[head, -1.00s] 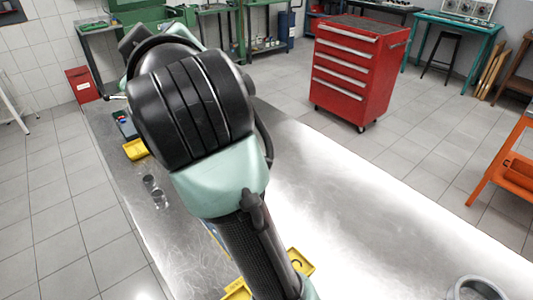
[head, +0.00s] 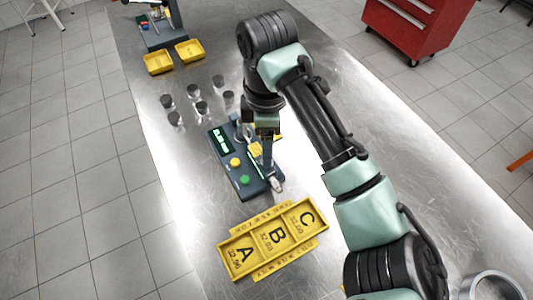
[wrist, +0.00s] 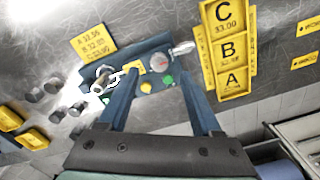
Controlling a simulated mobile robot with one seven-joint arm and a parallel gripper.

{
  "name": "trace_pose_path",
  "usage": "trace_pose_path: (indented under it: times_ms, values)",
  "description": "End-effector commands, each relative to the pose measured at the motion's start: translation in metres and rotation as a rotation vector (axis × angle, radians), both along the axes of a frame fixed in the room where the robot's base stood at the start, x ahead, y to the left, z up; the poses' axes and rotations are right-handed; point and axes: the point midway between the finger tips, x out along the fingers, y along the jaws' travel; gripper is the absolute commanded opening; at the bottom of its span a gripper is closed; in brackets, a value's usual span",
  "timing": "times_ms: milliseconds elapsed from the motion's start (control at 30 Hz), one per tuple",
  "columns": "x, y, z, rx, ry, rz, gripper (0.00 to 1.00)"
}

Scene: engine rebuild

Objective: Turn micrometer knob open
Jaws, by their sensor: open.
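The micrometer station is a dark blue base (head: 243,184) on the metal table, with a green display, a yellow and a green button. Its silver knob (head: 277,184) sticks out at the near right end; the knob also shows in the wrist view (wrist: 183,48). The ring-like micrometer frame (wrist: 112,82) is at the other end. My gripper (head: 266,142) points down over the station. In the wrist view my gripper (wrist: 158,70) is open, its two fingers apart with the station seen between and beyond them. The knob lies beyond the right fingertip; contact cannot be told.
A yellow tray (head: 222,262) with compartments marked A, B and C lies in front of the station. Several small metal cylinders (head: 202,107) stand left of it. Two yellow bins (head: 158,63) sit farther back. A metal ring (head: 490,284) lies at lower right.

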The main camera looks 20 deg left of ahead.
Motion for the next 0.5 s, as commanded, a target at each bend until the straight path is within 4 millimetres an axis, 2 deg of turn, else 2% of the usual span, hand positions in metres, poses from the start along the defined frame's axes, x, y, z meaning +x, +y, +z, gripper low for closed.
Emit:
trace_pose_path:
  times_ms: [100,200,333,500]
  values:
    - [-0.001,0.000,-0.021,0.001,0.003,-0.001,0.66]
    - [0.000,0.000,-0.035,0.000,0.001,-0.002,0.66]
    - [0.000,0.000,-0.045,0.001,0.000,0.000,0.66]
    - [0.000,0.001,-0.049,0.002,-0.002,0.000,0.66]
